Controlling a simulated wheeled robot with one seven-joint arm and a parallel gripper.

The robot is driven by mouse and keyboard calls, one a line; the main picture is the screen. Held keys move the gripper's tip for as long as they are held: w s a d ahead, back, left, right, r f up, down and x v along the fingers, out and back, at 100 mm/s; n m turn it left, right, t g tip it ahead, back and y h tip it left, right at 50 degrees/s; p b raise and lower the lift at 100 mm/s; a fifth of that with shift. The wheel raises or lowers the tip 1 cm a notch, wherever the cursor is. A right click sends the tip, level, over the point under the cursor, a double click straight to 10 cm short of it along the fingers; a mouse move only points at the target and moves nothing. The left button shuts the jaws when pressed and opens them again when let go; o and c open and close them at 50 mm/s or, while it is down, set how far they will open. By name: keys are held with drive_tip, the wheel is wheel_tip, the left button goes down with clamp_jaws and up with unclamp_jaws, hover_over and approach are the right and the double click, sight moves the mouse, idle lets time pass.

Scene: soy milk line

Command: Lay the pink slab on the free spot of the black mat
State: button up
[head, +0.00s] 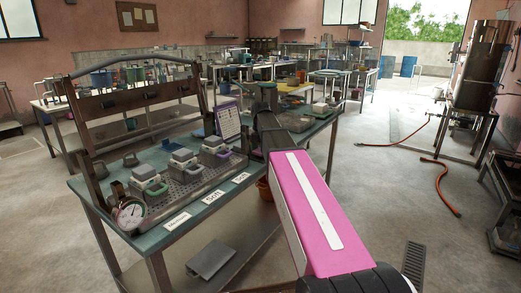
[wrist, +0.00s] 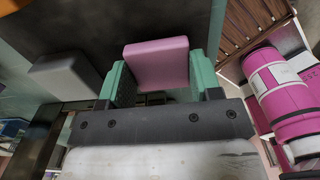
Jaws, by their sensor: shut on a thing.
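The pink slab (wrist: 157,63) is held between the two green fingers of my gripper (wrist: 155,72) in the wrist view. The gripper is shut on it, and the slab's near face is in plain sight. In the head view my pink arm reaches toward the right part of the near table, and the slab cannot be made out there. A dark flat surface (wrist: 165,18) lies beyond the slab in the wrist view; I cannot tell whether it is the black mat. A grey block (wrist: 65,75) is to the left of the slab, apart from it.
The near table (head: 168,237) carries a perforated tray (head: 185,195) with several handled blocks, a round gauge (head: 130,214) and a purple-edged clipboard (head: 228,122). A brown rack (head: 140,95) stands along its back. An orange hose (head: 441,190) lies on the floor at the right.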

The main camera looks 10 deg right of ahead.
drive_tip(key=shift+f, duration=0.55)
drive_tip(key=o, duration=1)
drive_tip(key=shift+r, duration=0.1)
